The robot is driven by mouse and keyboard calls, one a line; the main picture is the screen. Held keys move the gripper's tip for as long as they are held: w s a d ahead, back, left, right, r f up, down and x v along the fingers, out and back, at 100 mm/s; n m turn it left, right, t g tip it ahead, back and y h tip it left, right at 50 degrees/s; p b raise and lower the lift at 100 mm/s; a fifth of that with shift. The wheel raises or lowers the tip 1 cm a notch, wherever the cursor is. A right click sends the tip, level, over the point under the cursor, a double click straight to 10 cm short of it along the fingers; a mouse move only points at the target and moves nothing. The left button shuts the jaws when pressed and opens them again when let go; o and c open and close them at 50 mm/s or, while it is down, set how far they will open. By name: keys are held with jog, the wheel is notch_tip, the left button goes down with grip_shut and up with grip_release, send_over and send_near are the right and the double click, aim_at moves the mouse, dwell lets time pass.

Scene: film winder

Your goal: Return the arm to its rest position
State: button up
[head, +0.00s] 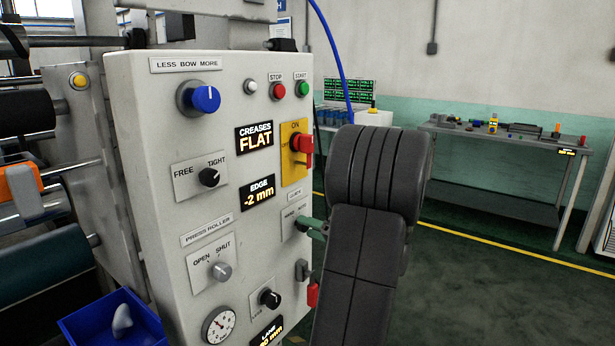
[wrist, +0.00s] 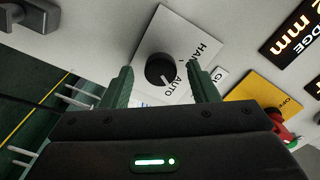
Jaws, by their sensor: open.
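My gripper (wrist: 160,67) is open, its two green fingers spread on either side of a black knob (wrist: 158,72) in the wrist view. Nothing is held. The knob sits on a white plate marked HAND and AUTO, and its pale mark points toward AUTO. In the head view my arm rises at the right edge of the control panel (head: 150,130), with a green finger (head: 313,226) near the HAND/AUTO plate (head: 291,226). The arm hides the rest of the gripper there. I cannot tell whether the fingers touch the knob.
The panel carries a red switch (head: 303,144) on yellow, a blue knob (head: 206,98) and displays reading FLAT and -2 mm. A grey handle (wrist: 36,16) juts out near the gripper. Rollers stand left, a blue bin (head: 85,326) below. Open floor (head: 470,290) lies right, before a workbench (head: 500,140).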

jog(key=v, duration=0.7)
jog(key=shift+s, duration=0.1)
